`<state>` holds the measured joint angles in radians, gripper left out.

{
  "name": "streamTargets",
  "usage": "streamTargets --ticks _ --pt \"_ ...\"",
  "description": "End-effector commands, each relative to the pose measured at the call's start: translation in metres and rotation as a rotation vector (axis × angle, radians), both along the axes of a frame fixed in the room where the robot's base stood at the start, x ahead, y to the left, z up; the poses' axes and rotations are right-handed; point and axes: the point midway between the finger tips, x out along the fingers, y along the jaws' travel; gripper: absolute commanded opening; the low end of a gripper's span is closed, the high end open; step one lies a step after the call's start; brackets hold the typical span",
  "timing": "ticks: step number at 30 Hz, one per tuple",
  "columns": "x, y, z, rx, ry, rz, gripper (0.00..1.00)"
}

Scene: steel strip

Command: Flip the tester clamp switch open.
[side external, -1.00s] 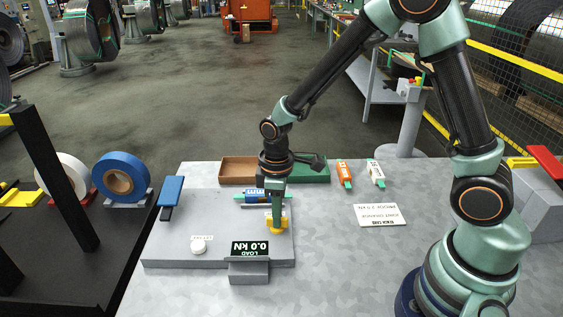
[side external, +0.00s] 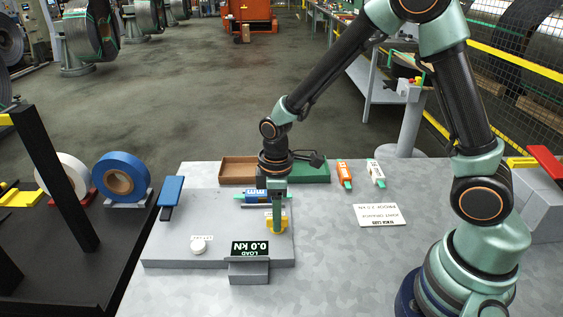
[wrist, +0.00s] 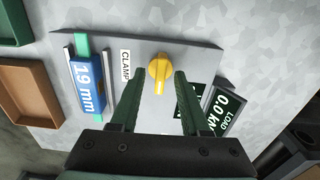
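The clamp switch is a yellow knob (wrist: 159,74) beside a white CLAMP label (wrist: 125,68) in the wrist view. It also shows in the side view (side external: 270,225), partly hidden by my gripper. It sits on the grey tester plate (side external: 215,255). My gripper (wrist: 159,76) is open, with its two dark green fingers spread on either side of the knob in the wrist picture. In the side view my gripper (side external: 279,226) points down at the knob; I cannot tell whether it touches. A blue 19 mm piece (wrist: 87,88) with green ends lies beside the label.
A LOAD 0.0 kN display (side external: 250,249) stands at the plate's front edge. Brown (side external: 237,168) and green (side external: 313,170) trays lie behind. Orange (side external: 344,173) and white (side external: 376,173) pieces lie right.

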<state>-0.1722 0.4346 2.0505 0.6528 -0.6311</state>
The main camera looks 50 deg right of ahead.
Motion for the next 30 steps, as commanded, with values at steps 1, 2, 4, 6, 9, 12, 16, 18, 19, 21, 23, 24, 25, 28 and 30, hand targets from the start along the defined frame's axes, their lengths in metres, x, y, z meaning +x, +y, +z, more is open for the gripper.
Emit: streamTargets --ticks 1,2,4,6,9,12,16,18,19,21,23,24,25,28,30 --pt "0.0 0.0 0.0 0.0 0.001 -0.001 0.45" --pt "0.0 0.0 0.0 0.0 0.001 -0.001 0.45" --pt "-0.001 0.0 0.0 -0.001 0.002 -0.001 0.45" --pt "-0.001 0.0 -0.001 0.0 0.003 -0.002 0.45" --pt "-0.001 0.0 0.002 0.0 0.001 -0.002 0.45" --pt "0.0 0.0 0.01 0.0 0.0 -0.002 0.45" --pt "0.0 0.0 0.032 0.001 -0.004 -0.002 0.45" --pt "0.001 0.0 0.047 0.001 -0.005 -0.002 0.45" --pt "0.0 0.0 0.054 0.001 -0.005 -0.002 0.45" --pt "0.001 0.0 0.068 0.001 -0.005 -0.002 0.45" --pt "0.0 0.0 0.08 0.001 -0.005 -0.002 0.45" --pt "0.0 0.0 0.087 0.001 -0.004 -0.002 0.45" --pt "0.0 0.0 0.092 0.001 -0.004 -0.001 0.45" --pt "0.0 0.0 0.106 0.0 -0.003 -0.001 0.45" --pt "0.0 0.0 0.113 0.0 -0.001 -0.001 0.45"
